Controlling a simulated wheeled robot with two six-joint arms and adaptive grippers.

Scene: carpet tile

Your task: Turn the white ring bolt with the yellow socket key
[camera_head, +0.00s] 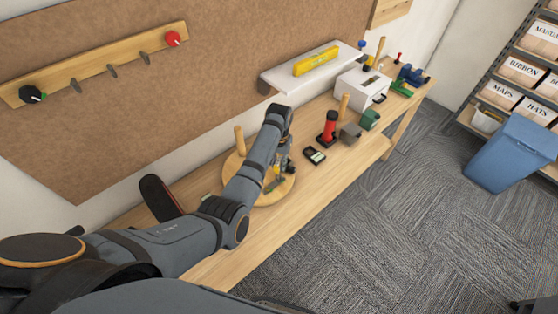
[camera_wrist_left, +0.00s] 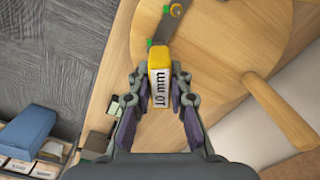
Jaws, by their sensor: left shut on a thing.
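My left gripper (camera_head: 279,176) reaches down over a round wooden board (camera_head: 285,188) on the bench. In the left wrist view, the gripper (camera_wrist_left: 158,98) is shut on the yellow socket key (camera_wrist_left: 159,58), with the key's white "10 mm" label between its fingers. The key's far end is over or close to a grey strip (camera_wrist_left: 170,24) on the round board (camera_wrist_left: 225,40). My right gripper is not in view.
A small dark device (camera_head: 314,155), a red-and-black tool (camera_head: 328,128) and grey and green blocks stand to the right. A white shelf (camera_head: 312,68) holds a yellow level (camera_head: 316,61). The bench front edge (camera_head: 300,218) is clear.

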